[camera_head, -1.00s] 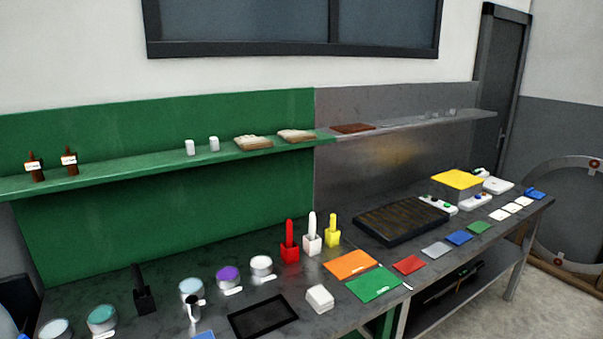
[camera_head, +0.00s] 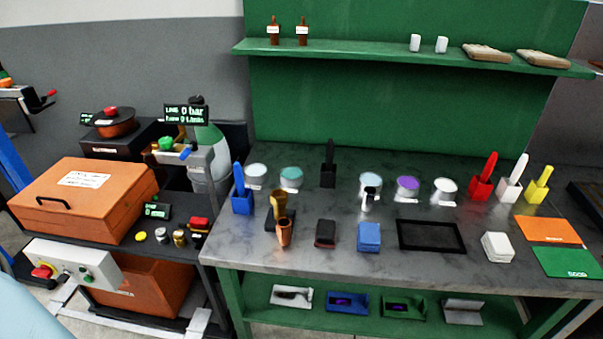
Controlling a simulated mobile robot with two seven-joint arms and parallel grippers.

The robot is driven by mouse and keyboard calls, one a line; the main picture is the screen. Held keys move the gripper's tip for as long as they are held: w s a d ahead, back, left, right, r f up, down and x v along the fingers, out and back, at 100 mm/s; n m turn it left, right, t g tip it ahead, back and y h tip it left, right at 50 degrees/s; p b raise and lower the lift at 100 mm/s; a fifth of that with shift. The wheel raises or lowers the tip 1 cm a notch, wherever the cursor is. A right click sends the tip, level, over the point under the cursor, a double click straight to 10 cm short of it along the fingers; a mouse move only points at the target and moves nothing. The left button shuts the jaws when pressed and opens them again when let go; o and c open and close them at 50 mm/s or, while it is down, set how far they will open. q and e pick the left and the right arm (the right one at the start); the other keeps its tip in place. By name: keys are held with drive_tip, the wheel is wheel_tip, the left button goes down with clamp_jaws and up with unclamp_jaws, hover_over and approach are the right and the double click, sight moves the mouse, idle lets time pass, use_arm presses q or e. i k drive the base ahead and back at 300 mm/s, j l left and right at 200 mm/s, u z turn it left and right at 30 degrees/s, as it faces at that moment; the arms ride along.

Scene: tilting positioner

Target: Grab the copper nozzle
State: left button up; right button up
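A copper-coloured, cup-shaped piece (camera_head: 284,233), which looks like the copper nozzle, is near the front left of the grey workbench (camera_head: 370,252). A darker brown-gold piece (camera_head: 277,203) is right behind it. I cannot tell whether the two touch or are one object. Neither of my grippers is in view.
A blue holder (camera_head: 242,200) stands left of the copper piece, and a dark block (camera_head: 325,235) and a blue block (camera_head: 369,238) lie to its right. Several jars are behind. An orange case (camera_head: 85,205) and a control box (camera_head: 70,265) are at left.

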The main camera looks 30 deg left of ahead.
sight(284, 231)
drive_tip(key=u, duration=1.15)
